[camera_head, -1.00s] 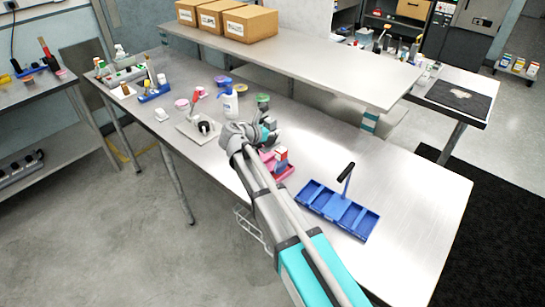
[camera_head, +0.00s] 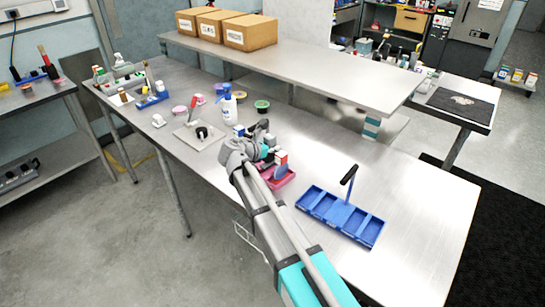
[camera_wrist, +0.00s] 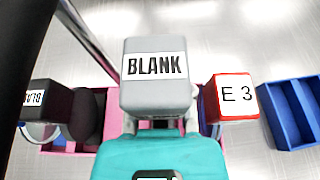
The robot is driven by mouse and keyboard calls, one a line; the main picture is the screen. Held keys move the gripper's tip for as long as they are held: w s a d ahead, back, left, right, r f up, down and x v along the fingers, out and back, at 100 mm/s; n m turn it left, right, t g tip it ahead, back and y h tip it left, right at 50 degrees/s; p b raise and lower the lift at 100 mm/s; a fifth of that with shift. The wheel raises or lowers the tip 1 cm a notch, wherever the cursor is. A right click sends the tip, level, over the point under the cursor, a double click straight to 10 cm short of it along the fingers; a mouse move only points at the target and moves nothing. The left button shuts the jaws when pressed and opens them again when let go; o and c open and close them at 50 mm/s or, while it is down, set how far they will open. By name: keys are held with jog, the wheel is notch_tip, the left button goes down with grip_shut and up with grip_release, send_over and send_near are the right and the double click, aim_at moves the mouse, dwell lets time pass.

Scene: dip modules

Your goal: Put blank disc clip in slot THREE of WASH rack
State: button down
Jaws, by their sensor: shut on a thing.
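A grey clip with a white BLANK label (camera_wrist: 155,80) is held in my gripper (camera_head: 267,146), and the label faces the wrist camera. My gripper is shut on it, with the jaws and the clip's lower part hidden in the wrist view. A pink rack (camera_head: 284,181) lies just below and beside my gripper; part of it also shows in the wrist view (camera_wrist: 115,118). A red-edged clip marked E 3 (camera_wrist: 233,96) stands at the pink rack; its white and red top shows in the head view (camera_head: 281,158). I cannot read a rack name or slot number.
A blue compartment rack with an upright handle (camera_head: 375,237) sits to the right. In the wrist view a dark clip with an upside-down label (camera_wrist: 48,103) is at the left.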

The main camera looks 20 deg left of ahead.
aim_at(273, 158)
jog(key=shift+f+b, duration=1.95)
jog(key=shift+f, duration=0.1)
jog(key=c, duration=0.5)
grip_release()
